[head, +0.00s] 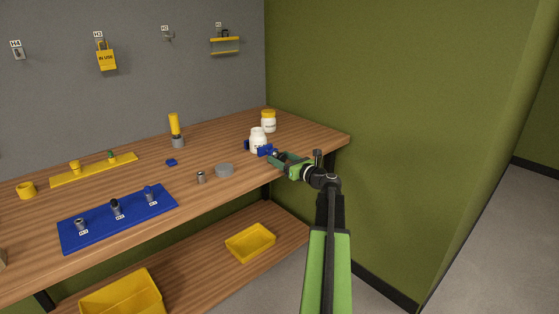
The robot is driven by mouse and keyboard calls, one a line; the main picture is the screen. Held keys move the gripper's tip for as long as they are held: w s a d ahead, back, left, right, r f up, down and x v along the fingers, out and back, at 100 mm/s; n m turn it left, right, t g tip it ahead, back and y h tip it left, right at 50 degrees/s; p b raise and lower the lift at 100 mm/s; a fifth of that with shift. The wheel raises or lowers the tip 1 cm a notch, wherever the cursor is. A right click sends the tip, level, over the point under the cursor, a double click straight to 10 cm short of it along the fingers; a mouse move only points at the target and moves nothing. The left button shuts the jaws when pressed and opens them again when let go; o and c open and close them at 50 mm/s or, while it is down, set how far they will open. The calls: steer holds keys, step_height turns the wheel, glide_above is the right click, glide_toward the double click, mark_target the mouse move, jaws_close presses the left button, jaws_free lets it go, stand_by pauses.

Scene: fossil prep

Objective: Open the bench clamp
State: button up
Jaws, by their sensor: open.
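The bench clamp, a small blue fixture (265,152), sits near the right end of the wooden bench top. Blue parts show on both sides of a white jar (258,138), which stands upright between them. A small dark part shows at the clamp's right side, by my gripper. Whether the clamp's jaws touch the jar is too small to tell. My gripper (276,162), green, is open at the clamp's right front side. Its fingers partly cover the clamp's near end, and I cannot tell whether they touch it.
A white jar with a yellow lid (268,122) stands behind the clamp. A grey disc (224,170) and small metal cylinder (201,177) lie left. A blue tray (118,217) holds small parts. A yellow bin (250,242) is on the lower shelf. A green wall (400,120) bounds the right.

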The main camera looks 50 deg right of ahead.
steer(key=shift+w, duration=0.1)
jaws_close()
steer(key=shift+n, duration=1.7)
jaws_free()
